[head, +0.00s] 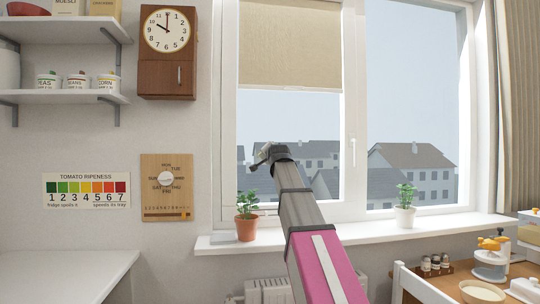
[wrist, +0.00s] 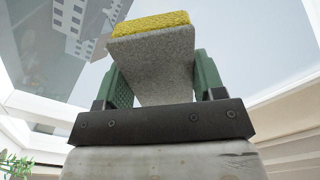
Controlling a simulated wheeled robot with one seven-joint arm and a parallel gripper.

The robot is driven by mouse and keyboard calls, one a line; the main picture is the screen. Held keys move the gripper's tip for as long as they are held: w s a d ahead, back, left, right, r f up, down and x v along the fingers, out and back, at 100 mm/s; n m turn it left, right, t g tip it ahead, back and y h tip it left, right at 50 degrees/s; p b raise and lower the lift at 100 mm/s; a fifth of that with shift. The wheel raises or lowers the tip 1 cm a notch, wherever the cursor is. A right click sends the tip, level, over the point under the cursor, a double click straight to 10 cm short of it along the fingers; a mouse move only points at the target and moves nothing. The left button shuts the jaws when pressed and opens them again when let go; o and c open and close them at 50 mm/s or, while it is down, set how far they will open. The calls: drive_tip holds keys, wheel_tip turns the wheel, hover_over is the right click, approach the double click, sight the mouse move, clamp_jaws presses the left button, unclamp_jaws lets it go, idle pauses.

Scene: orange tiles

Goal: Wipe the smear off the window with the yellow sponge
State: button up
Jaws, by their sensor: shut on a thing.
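The yellow sponge (wrist: 150,24) shows in the wrist view, on top of a grey block-like backing (wrist: 155,65). The green fingers of my gripper (wrist: 158,82) are shut on the grey part, one on each side. In the head view my gripper (head: 264,154) is at the left pane of the window (head: 318,118), below the blind. The sponge is hidden there behind my arm. I cannot make out a distinct smear on the glass in either view. I cannot tell whether the sponge touches the glass.
A beige blind (head: 288,45) covers the upper left pane. A potted plant in terracotta (head: 246,230) and one in a white pot (head: 405,215) stand on the sill (head: 350,236). A table with a chair and kitchen items (head: 492,258) is at the lower right.

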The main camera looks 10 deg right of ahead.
drive_tip(key=shift+s, duration=0.1)
drive_tip(key=s, duration=0.2)
drive_tip(key=shift+s, duration=0.4)
idle(0.4)
approach(267, 166)
drive_tip(key=shift+w+d, duration=0.1)
drive_tip(key=shift+w, duration=2.25)
drive_tip(key=shift+w, duration=1.05)
